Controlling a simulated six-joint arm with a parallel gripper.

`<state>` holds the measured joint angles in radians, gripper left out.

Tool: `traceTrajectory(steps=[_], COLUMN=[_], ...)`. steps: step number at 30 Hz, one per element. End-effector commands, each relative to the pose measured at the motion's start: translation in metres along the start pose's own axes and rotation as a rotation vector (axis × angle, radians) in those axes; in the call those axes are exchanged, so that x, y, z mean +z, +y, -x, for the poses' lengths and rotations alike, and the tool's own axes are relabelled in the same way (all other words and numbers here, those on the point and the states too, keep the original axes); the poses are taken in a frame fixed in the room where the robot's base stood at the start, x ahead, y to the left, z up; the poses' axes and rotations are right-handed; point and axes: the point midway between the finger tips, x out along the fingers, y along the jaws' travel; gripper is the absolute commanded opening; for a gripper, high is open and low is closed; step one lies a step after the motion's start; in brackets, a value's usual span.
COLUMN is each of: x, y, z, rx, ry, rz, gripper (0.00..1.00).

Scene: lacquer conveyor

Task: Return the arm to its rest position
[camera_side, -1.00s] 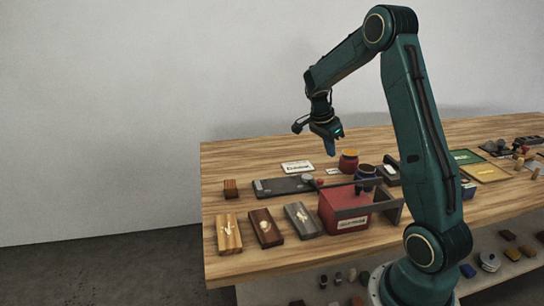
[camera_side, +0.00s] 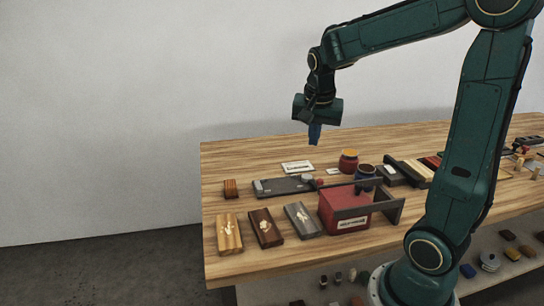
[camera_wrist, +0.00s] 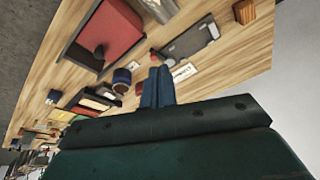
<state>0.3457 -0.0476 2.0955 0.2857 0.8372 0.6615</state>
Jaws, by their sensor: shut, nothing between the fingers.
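My gripper (camera_side: 314,133) hangs above the back part of the wooden table (camera_side: 225,160) in the side view, pointing down. Its blue fingers are shut with nothing between them, and they are clear of the table and of every object. In the wrist view the closed fingers of my gripper (camera_wrist: 157,88) sit side by side at the middle. My arm is bent, with the elbow at the top right of the side view.
Three inlaid blocks, including a light wood one (camera_side: 228,233), lie at the front left. The air around the gripper is free.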

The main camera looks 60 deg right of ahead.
Motion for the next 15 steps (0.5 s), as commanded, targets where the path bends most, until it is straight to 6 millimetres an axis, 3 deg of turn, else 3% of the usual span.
traceTrajectory(steps=[6,15], x=[0.047,0.109], y=[0.004,0.023], z=[0.036,0.069], rx=[-0.107,-0.246], ry=[0.009,0.043], rz=[0.275,0.654], gripper=[0.0,0.0])
